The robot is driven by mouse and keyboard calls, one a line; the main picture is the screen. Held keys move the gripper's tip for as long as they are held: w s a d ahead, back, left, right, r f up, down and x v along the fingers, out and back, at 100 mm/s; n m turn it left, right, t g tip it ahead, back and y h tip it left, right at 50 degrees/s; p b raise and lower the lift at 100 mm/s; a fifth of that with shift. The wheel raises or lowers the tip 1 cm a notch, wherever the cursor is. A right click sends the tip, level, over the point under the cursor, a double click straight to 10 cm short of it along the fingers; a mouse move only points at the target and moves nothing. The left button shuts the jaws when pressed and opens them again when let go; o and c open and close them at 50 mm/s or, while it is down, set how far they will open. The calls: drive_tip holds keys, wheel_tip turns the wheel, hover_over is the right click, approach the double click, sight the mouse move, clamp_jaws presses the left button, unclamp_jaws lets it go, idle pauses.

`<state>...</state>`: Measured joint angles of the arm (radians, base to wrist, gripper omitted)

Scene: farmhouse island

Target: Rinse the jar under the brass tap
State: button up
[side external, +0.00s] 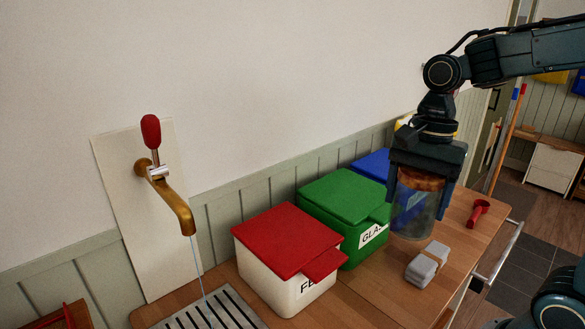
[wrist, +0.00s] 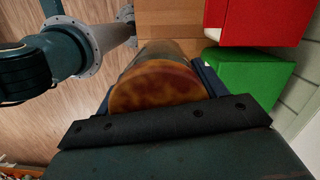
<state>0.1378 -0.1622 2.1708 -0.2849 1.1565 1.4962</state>
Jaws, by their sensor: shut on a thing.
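The jar (side external: 412,208) is clear glass with an orange-brown mottled top. My gripper (side external: 421,196) is shut on it from above and holds it upright, seemingly above the counter. In the wrist view the jar's top (wrist: 158,86) sits between the fingers. The brass tap (side external: 178,205) is on the wall at the left, with a red-knobbed lever standing up. A thin stream of water (side external: 197,265) falls from its spout to a slotted drain grate (side external: 225,308). The jar is well to the right of the tap.
Between tap and jar stand a white bin with a red lid (side external: 288,240) and a green bin (side external: 345,200) labelled GLASS. A blue-lidded bin (side external: 371,165) is behind. A grey block (side external: 427,263) and a red scoop-like item (side external: 478,212) lie on the wooden counter (side external: 375,298).

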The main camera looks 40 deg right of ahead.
drive_tip(key=w+a, duration=0.4)
drive_tip(key=a, duration=0.7)
drive_tip(key=w+a, duration=0.4)
drive_tip(key=a, duration=0.6)
wheel_tip(320, 180, down, 16)
drive_tip(key=shift+s, duration=0.25)
drive_tip(key=shift+w+a, duration=0.15)
drive_tip(key=shift+a, duration=0.05)
drive_tip(key=w+a+f, duration=0.2)
drive_tip(key=w+a, duration=0.6)
drive_tip(key=w, duration=0.3)
drive_tip(key=shift+f, duration=0.35)
idle(0.4)
drive_tip(key=shift+w+d, duration=0.15)
drive_tip(key=shift+w, duration=0.05)
idle(0.4)
drive_tip(key=shift+w+d, duration=0.15)
drive_tip(key=shift+d, duration=0.1)
